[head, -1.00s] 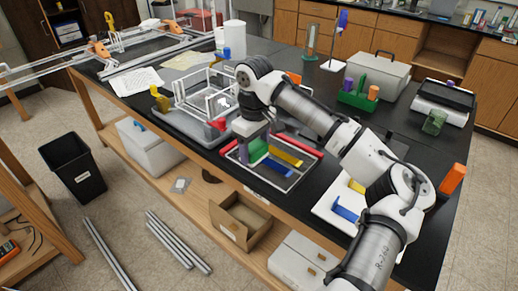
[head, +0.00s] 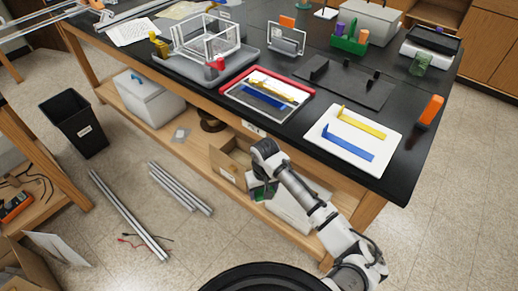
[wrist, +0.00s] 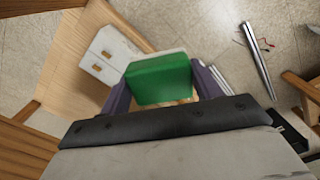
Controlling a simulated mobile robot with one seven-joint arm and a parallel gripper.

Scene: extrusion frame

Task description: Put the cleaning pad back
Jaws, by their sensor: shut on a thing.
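The cleaning pad, a green block (wrist: 158,80), is clamped between the two dark fingers of my gripper (wrist: 161,92) in the wrist view. In the head view my gripper (head: 262,190) is low, in front of the bench's lower shelf, beside the open cardboard box (head: 228,165) and the white box (head: 290,212). Only a little of the green pad shows there, under the wrist. A red-edged tray (head: 233,105) on the black bench top holds a yellow and a blue piece.
The wooden lower shelf (head: 170,118) also holds a lidded white bin (head: 148,95). A white board (head: 352,140) with yellow and blue pieces lies on the bench top. A black waste bin (head: 75,125) and metal bars (head: 180,188) are on the floor.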

